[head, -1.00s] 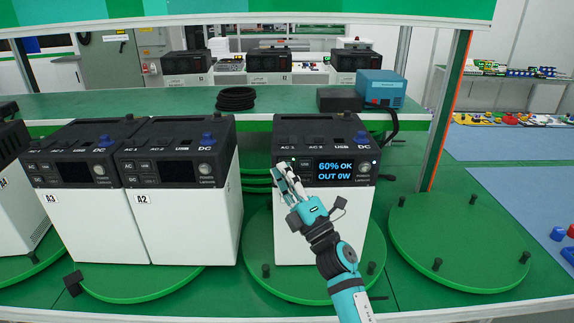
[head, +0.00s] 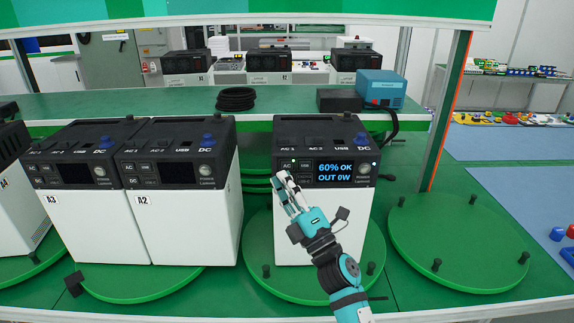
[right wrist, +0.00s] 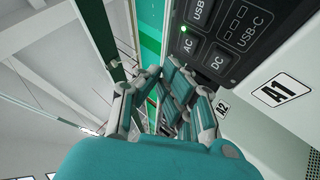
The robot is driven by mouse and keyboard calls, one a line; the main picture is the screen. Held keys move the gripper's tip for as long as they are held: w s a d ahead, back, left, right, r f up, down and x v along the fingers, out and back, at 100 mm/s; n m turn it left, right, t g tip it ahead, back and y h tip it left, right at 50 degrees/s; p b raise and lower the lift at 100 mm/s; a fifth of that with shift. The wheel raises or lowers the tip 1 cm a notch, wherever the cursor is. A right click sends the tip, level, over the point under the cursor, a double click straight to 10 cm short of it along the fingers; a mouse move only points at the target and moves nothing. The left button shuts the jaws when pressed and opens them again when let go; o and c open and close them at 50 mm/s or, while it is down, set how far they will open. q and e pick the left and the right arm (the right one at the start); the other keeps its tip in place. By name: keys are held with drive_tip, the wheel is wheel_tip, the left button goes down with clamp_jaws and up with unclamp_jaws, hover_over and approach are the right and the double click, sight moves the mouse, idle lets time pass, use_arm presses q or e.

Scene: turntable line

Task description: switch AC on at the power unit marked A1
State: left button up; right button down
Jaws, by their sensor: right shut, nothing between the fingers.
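The power unit marked A1 (head: 322,225) stands on a green turntable. Its screen (head: 333,172) is lit and reads "60% OK, OUT 0W". Its AC button (head: 286,165) is at the left of the front panel, with a small green light by it; the button also shows in the right wrist view (right wrist: 189,46). The A1 label (right wrist: 282,91) shows in the right wrist view. My right gripper (head: 283,180) is shut and empty, its fingertips just below the AC button, seemingly apart from it. My left gripper is out of view.
Units A3 (head: 92,225) and A2 (head: 190,220) stand at the left with dark screens. An empty turntable (head: 460,240) with short pegs is at the right. A shelf behind holds a black cable coil (head: 236,98) and a blue box (head: 381,88).

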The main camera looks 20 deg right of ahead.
drive_tip(key=s, duration=0.1)
drive_tip(key=s+a, duration=0.1)
drive_tip(key=s, duration=0.1)
drive_tip(key=shift+s, duration=0.3)
idle(0.4)
